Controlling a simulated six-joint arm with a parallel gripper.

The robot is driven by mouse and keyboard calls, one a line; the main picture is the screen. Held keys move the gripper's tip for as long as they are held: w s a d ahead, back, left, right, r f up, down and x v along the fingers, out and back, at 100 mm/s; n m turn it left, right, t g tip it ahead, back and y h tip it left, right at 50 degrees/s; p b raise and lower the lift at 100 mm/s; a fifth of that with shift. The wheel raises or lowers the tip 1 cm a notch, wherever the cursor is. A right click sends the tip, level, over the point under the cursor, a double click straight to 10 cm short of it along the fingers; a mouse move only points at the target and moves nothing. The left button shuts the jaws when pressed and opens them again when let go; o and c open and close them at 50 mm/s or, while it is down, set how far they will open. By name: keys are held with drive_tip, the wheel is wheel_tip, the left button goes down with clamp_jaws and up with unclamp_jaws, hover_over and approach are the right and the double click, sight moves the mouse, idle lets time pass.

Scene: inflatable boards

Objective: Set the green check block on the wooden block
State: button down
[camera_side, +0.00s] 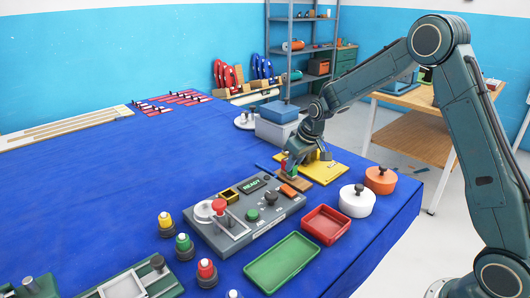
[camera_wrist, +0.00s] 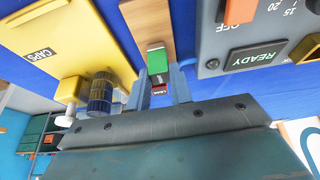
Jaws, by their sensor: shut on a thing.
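The green check block (camera_wrist: 157,62) sits between the two fingers of my gripper (camera_wrist: 160,76) in the wrist view, and the gripper is shut on it. A small red part with white lettering (camera_wrist: 159,90) shows behind the green face; I cannot tell if it belongs to the same block. The wooden block (camera_wrist: 148,20) lies right at the green block's far end. I cannot tell whether the green block touches the wood.
A grey control panel (camera_side: 247,213) with a READY display stands close by, and a yellow CAPS box (camera_side: 328,171) lies on the other side. A white lidded pot (camera_side: 357,201), an orange pot (camera_side: 380,180), a red tray (camera_side: 326,224) and a green tray (camera_side: 282,263) are nearer.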

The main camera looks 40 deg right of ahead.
drive_tip(key=c, duration=1.3)
unclamp_jaws()
drive_tip(key=shift+f, duration=0.1)
drive_tip(key=shift+o, duration=0.2)
drive_tip(key=shift+r, duration=0.4)
drive_tip(key=v, duration=1.1)
drive_tip(key=shift+s+r, duration=0.25)
